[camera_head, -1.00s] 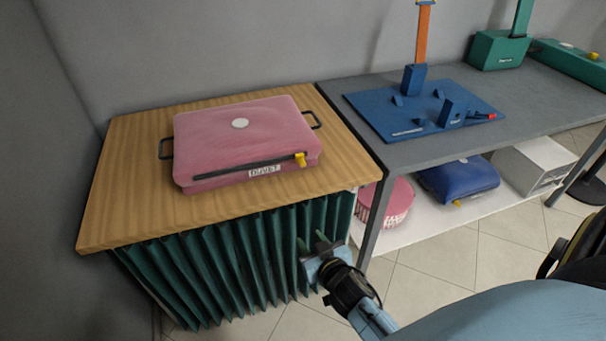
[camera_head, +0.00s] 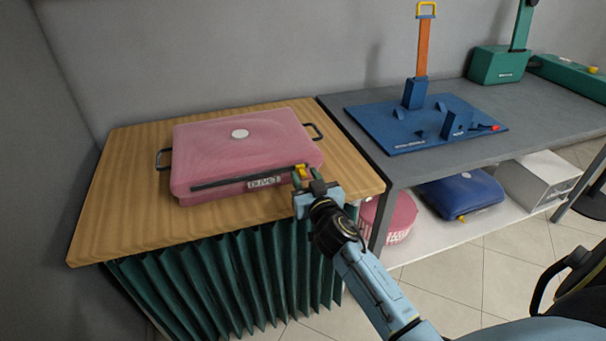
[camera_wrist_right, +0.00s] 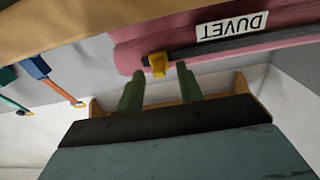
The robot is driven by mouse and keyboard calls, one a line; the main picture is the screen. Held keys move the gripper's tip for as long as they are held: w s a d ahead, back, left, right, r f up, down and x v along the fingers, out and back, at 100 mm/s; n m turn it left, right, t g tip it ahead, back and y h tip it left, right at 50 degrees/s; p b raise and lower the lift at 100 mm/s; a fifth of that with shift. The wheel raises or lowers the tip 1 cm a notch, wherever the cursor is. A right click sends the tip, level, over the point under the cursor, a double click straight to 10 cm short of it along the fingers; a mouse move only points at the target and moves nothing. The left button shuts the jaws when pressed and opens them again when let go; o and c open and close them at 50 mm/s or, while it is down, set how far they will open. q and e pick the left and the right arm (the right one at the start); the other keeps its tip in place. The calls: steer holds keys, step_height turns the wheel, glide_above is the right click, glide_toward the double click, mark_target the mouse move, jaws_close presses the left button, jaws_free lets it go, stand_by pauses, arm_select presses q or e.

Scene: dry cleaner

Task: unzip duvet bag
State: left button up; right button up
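The pink duvet bag (camera_head: 235,150) lies flat on the wooden table, with a dark zip track (camera_head: 235,178) and a DUVET label (camera_head: 264,182) on its front side. The yellow zip pull (camera_head: 301,171) is at the right end of the track. My right gripper (camera_head: 306,178) is at the pull, its fingers partly hidden by the wrist. In the right wrist view the green fingers (camera_wrist_right: 159,88) are apart, with the yellow pull (camera_wrist_right: 157,65) at or just beyond their tips, between them. The bag (camera_wrist_right: 140,45) shows there upside down. My left gripper is out of view.
The wooden table (camera_head: 110,215) has a green pleated skirt (camera_head: 230,275). A grey table (camera_head: 400,172) to the right holds a blue fixture board (camera_head: 375,120) with an orange strap. A blue bag (camera_head: 465,192) and a pink round container (camera_head: 390,217) sit on the shelf below.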

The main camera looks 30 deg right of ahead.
mark_target(302, 172)
steer(key=shift+x, duration=1.2)
jaws_close()
